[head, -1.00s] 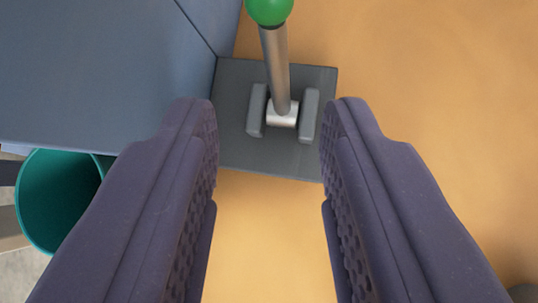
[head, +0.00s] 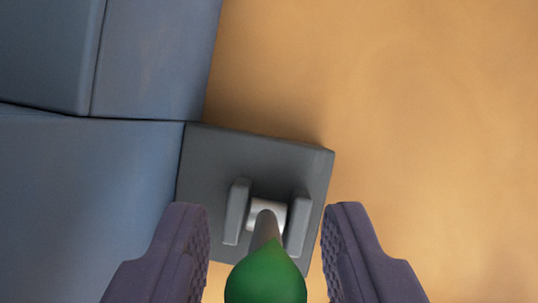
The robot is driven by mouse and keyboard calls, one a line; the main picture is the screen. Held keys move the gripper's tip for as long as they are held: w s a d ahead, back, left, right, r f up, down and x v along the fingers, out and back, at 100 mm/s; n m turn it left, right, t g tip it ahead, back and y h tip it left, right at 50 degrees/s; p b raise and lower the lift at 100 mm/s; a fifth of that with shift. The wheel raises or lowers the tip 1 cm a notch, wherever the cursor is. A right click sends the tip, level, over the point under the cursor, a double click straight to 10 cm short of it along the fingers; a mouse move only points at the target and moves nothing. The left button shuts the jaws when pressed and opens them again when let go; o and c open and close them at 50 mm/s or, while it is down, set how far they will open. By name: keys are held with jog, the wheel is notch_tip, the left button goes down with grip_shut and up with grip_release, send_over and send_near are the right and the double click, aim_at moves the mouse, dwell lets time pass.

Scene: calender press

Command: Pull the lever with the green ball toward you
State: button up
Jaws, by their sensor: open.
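The green ball (head: 265,277) is at the bottom middle of the head view, at the end of a grey lever rod (head: 265,230). The rod is seen almost end-on and runs to a silver pivot (head: 278,211) between two grey lugs on a dark square base plate (head: 225,150). My gripper (head: 265,225) is open, with one dark purple finger on each side of the lever. The ball appears between the fingers, with a visible gap on both sides. The bottom of the ball is cut off by the picture edge.
A blue-grey machine body (head: 80,190) fills the left side, close to the base plate and my left finger. The orange-tan surface (head: 430,120) to the right is clear.

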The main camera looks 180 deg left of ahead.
jog(key=shift+x, duration=1.3)
jog(key=shift+c, duration=0.4)
grip_shut()
jog(key=shift+b, duration=0.5)
jog(key=s+t+b, duration=0.1)
jog(key=b, duration=0.2)
jog(key=s+t+b, duration=0.1)
jog(key=b, duration=0.2)
jog(key=shift+f+t, duration=0.2)
jog(key=shift+t, duration=0.2)
jog(key=s+t+b, duration=0.1)
jog(key=b, duration=0.2)
jog(key=s+t+b, duration=0.1)
jog(key=t+b, duration=0.1)
jog(key=b, duration=0.1)
jog(key=shift+r, duration=0.2)
